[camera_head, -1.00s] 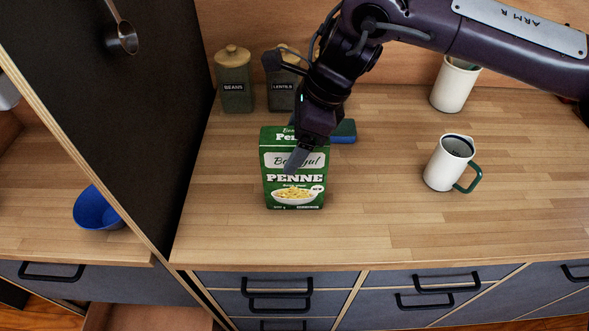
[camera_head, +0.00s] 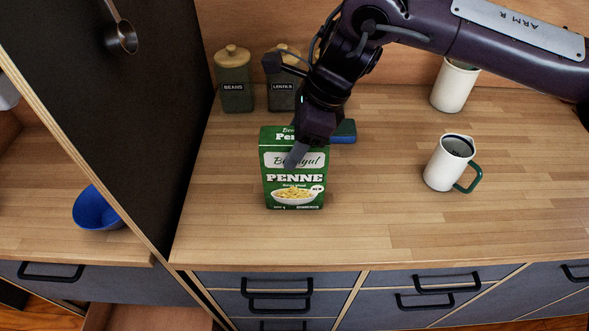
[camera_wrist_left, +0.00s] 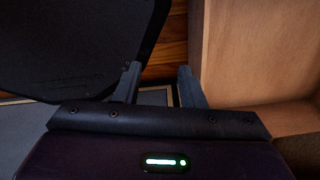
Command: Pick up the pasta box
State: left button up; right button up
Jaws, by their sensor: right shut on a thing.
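The green pasta box (camera_head: 293,180), labelled Penne, stands upright on the wooden counter. My right gripper (camera_head: 295,155) comes down on it from above and behind and is shut on its upper part. One finger shows across the front face; the other is hidden behind the box. The box's base appears to be at the counter surface. My left gripper (camera_wrist_left: 157,85) shows only in the left wrist view. Its two fingers are apart with nothing between them, low near a drawer or cabinet opening.
Beans (camera_head: 234,80) and lentils (camera_head: 283,82) jars stand behind the box. A blue sponge-like item (camera_head: 344,132) lies just behind it. A dark panel (camera_head: 120,90) rises left. The counter front is clear.

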grip_shut()
jog(key=shift+r, duration=0.2)
